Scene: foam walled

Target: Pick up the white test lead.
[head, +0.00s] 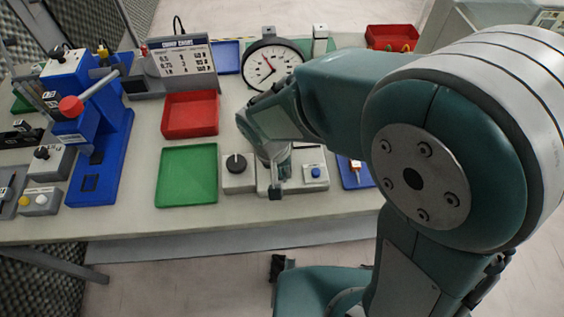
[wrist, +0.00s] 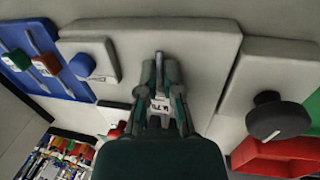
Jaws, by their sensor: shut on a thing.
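My gripper (wrist: 161,88) is shut on the white test lead (wrist: 160,104). In the wrist view, its white labelled body shows between the fingers and a thin grey tip points up past them. My fingers hide much of it. In the head view, my gripper (head: 276,190) is over the pale box with the blue button, and the lead cannot be made out there. Two other leads, one with a red handle (wrist: 49,65) and one with a green handle (wrist: 17,60), lie in the blue tray (wrist: 60,88) at the left of the wrist view.
The box with the blue button (head: 316,173) and the box with a black knob (head: 238,172) are close by my gripper. A green tray (head: 187,175), a red tray (head: 190,115) and a dial gauge (head: 270,66) stand around. The bench front edge is near.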

